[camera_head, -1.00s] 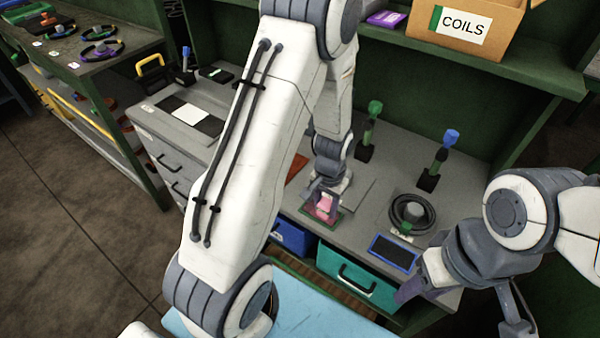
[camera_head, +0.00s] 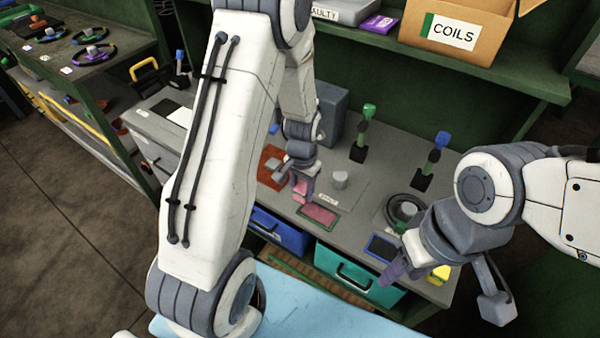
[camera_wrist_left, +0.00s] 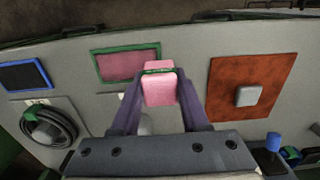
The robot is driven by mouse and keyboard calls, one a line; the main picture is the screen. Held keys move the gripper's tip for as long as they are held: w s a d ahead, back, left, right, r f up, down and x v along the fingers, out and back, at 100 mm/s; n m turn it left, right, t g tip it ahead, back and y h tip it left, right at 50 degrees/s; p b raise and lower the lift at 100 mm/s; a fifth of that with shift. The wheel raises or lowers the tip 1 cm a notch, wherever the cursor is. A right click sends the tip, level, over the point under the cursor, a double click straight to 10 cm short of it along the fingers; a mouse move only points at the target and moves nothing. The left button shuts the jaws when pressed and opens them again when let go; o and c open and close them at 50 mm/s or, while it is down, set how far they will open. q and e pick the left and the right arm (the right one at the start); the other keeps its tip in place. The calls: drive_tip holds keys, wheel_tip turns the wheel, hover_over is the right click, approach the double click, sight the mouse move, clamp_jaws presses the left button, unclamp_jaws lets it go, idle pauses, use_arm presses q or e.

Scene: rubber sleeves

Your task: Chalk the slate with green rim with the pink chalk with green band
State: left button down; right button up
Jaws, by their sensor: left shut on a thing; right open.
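The slate with green rim (camera_head: 319,216) lies flat near the bench's front edge, and its face is covered in pink. It also shows in the left wrist view (camera_wrist_left: 124,64). My left gripper (camera_head: 302,188) is shut on the pink chalk with green band (camera_wrist_left: 160,88), whose green band shows near its far end. In the head view the chalk is beside the slate, to its upper left; it appears raised above the bench, clear of the slate. My right gripper (camera_head: 396,268) is open and empty, in front of the blue-rimmed slate.
A blue-rimmed slate (camera_head: 381,247) and a black coil (camera_head: 403,207) lie to the right. An orange-brown plate with a grey block (camera_wrist_left: 271,82) lies left in the head view. Upright tools with green (camera_head: 369,110) and blue (camera_head: 442,138) tops stand behind. Drawers (camera_head: 357,276) are below.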

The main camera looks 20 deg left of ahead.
sight(302, 186)
use_arm(q)
drive_tip(key=shift+r+p, duration=1.85)
drive_tip(key=shift+r, duration=0.6)
